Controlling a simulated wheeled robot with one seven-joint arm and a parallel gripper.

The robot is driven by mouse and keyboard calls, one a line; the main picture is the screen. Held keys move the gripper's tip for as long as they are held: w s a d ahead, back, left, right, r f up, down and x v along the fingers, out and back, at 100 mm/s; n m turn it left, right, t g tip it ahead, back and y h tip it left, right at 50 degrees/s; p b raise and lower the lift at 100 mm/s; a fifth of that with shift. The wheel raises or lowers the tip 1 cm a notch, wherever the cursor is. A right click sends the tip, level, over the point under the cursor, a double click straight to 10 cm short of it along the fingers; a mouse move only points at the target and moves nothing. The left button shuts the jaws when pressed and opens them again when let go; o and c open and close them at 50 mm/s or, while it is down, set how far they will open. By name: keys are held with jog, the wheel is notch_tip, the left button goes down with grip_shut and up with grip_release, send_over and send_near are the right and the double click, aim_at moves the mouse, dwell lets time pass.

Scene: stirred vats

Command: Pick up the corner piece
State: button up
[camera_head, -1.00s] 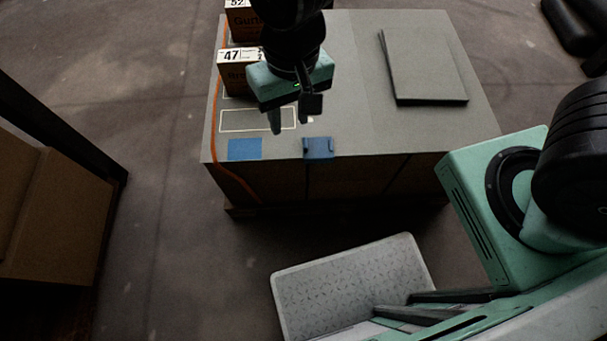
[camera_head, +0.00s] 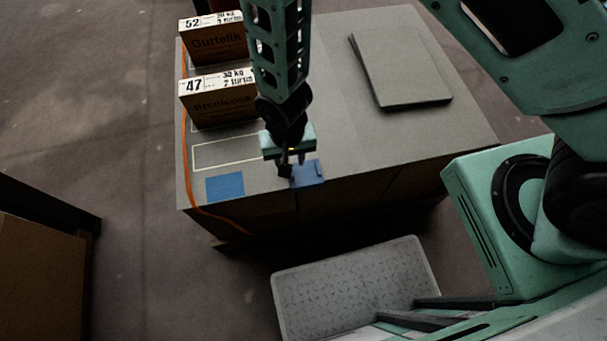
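The corner piece is probably the small blue bracket (camera_head: 312,176) with raised sides at the front edge of the grey table top. My gripper (camera_head: 291,168) points down right at its left part and covers some of it. The fingers are small and dark here. I cannot tell how far apart they are or whether they touch the blue piece.
A flat blue square (camera_head: 225,187) and a white-outlined rectangle (camera_head: 222,153) lie left of my gripper. Boxes marked 47 (camera_head: 219,105) and 52 (camera_head: 214,44) stand behind. An orange cable (camera_head: 203,211) runs down the left edge. A grey slab (camera_head: 400,75) lies at right.

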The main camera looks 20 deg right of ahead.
aim_at(305, 174)
jog(key=shift+s+f, duration=0.15)
jog(key=shift+f, duration=3.3)
grip_shut()
